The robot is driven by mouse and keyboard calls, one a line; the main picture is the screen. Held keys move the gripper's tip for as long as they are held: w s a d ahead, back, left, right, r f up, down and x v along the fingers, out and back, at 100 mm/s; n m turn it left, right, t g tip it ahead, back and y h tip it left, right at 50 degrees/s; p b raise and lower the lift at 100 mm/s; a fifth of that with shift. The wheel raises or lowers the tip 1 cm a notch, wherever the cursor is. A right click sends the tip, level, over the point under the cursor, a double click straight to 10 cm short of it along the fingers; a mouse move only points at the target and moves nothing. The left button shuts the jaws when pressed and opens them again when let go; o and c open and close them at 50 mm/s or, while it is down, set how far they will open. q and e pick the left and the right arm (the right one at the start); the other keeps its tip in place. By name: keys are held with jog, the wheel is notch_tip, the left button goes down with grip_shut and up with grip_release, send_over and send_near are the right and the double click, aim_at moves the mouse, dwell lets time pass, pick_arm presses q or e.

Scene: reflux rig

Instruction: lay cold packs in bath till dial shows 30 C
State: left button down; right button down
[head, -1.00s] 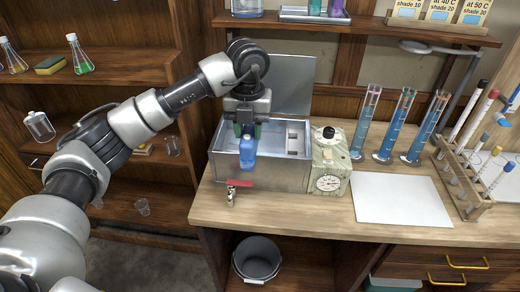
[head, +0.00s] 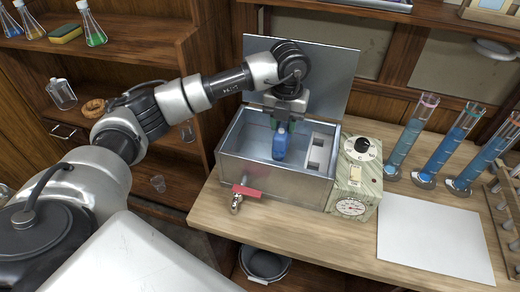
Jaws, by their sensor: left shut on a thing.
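My left gripper (head: 283,116) is shut on a blue cold pack (head: 280,142), which hangs below it inside the open metal bath (head: 275,178). I cannot tell whether the pack touches the bath floor. The bath's lid (head: 325,75) stands open behind it. A control box with a black knob (head: 359,149) sits at the bath's right, with a round white dial (head: 351,208) low on its front. The dial's reading is too small to make out. My right gripper is not in view.
A red-handled tap (head: 245,190) juts from the bath's front. Tall blue-filled cylinders (head: 443,150) stand at the right behind a white sheet (head: 435,238). A bucket (head: 264,263) is below the bench. Flasks (head: 92,25) stand on the left shelf.

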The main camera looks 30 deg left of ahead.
pick_arm(q)
jog(key=a+f+p, duration=0.1)
jog(key=a+f, duration=0.2)
jog(key=s+a+f+p, duration=0.1)
jog(key=a+f+p, duration=0.1)
jog(key=a+f, duration=0.1)
jog(key=s+a+f+p, duration=0.1)
jog(key=a+f, duration=0.2)
jog(key=shift+a+p, duration=0.3)
jog(key=shift+p, duration=0.05)
jog(key=shift+f, duration=0.25)
jog(key=shift+w, duration=0.1)
jog(key=shift+f, duration=0.1)
jog(key=shift+f, duration=0.15)
jog(key=c, duration=1.1)
grip_release()
jog(key=shift+o, duration=0.2)
